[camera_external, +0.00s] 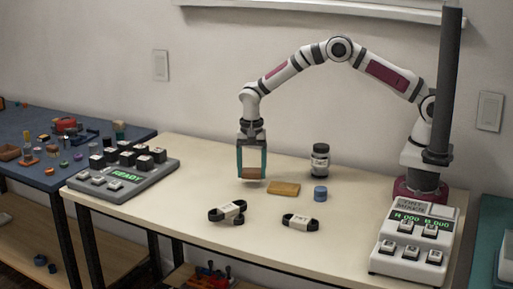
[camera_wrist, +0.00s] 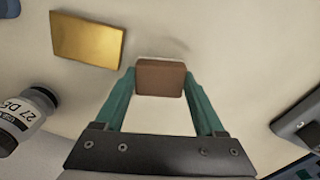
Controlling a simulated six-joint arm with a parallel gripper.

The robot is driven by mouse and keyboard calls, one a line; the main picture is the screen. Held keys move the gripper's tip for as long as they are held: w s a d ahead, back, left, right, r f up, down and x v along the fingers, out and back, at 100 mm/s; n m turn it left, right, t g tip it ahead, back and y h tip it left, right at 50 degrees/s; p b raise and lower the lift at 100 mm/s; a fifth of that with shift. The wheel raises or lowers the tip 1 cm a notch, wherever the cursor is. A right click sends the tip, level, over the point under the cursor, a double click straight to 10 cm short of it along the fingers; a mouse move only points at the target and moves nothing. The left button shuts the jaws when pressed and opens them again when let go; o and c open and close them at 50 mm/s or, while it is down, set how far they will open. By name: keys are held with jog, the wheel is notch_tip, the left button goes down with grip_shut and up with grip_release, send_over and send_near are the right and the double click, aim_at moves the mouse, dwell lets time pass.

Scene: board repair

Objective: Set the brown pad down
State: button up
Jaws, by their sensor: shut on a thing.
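The brown pad (camera_wrist: 161,77) is a small reddish-brown block between the two teal fingertips of my gripper (camera_wrist: 161,88) in the wrist view. In the external view my gripper (camera_external: 252,172) points straight down, and the pad (camera_external: 252,172) shows between its fingers. It is held at or just above the cream table (camera_external: 180,200); I cannot tell whether it touches. A faint shadow lies on the table beyond the pad in the wrist view.
A yellow-tan block (camera_external: 284,188) lies just right of my gripper. A blue cylinder (camera_external: 320,194) and a dark labelled jar (camera_external: 320,159) stand farther right. Two black cable bundles (camera_external: 228,212) (camera_external: 300,222) lie in front. A keyed console (camera_external: 125,172) is at left, another device (camera_external: 413,240) at right.

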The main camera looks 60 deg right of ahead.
notch_tip(320, 180, up, 2)
jog(key=s+d+r, duration=0.3)
jog(key=d+r, duration=0.3)
jog(key=d, duration=0.4)
jog(key=m, duration=0.4)
send_over(273, 167)
notch_tip(273, 167, down, 10)
jog(key=shift+d+r, duration=0.1)
